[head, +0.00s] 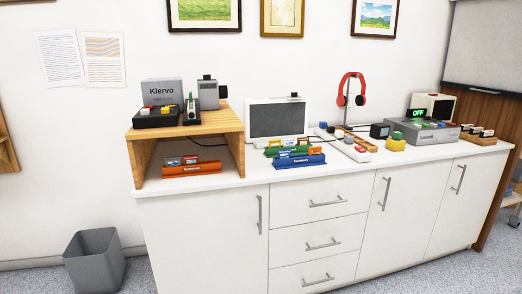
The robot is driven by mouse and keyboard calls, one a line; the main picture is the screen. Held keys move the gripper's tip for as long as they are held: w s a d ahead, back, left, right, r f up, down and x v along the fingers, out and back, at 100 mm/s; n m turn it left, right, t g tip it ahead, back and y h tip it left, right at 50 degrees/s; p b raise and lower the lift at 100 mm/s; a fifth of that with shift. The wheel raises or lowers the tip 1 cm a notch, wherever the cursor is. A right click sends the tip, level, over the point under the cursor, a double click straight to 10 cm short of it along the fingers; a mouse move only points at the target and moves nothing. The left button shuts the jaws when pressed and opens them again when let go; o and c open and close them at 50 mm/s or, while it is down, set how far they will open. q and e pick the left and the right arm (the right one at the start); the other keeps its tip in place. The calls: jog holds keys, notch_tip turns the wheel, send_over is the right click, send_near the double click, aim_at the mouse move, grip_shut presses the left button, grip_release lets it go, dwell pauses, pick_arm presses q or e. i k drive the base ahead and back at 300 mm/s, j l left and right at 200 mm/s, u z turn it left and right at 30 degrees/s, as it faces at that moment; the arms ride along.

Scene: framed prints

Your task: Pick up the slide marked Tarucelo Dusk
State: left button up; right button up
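The mark Tarucelo Dusk cannot be read on any slide at this size. An orange rack (191,170) under the wooden riser holds small slide-like pieces (181,160) in red and grey. A blue rack (299,161) and a green rack (271,151) stand in front of the grey screen, with several colored pieces (290,143) in or behind them. A wooden holder (478,139) at the far right carries several white-topped dark pieces (482,131). Neither of my grippers is in view.
The riser (187,129) carries a Klervo box (162,93), a button box and a grey projector-like device (208,95). Red headphones (351,88) on a stand and a console reading OFF (422,131) stand farther right. The white counter's (231,182) front strip is mostly clear. A grey bin (95,261) stands on the floor.

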aim_at(312, 150)
jog(key=z, duration=0.55)
jog(key=i+l+z, duration=0.7)
jog(key=k+j, duration=0.1)
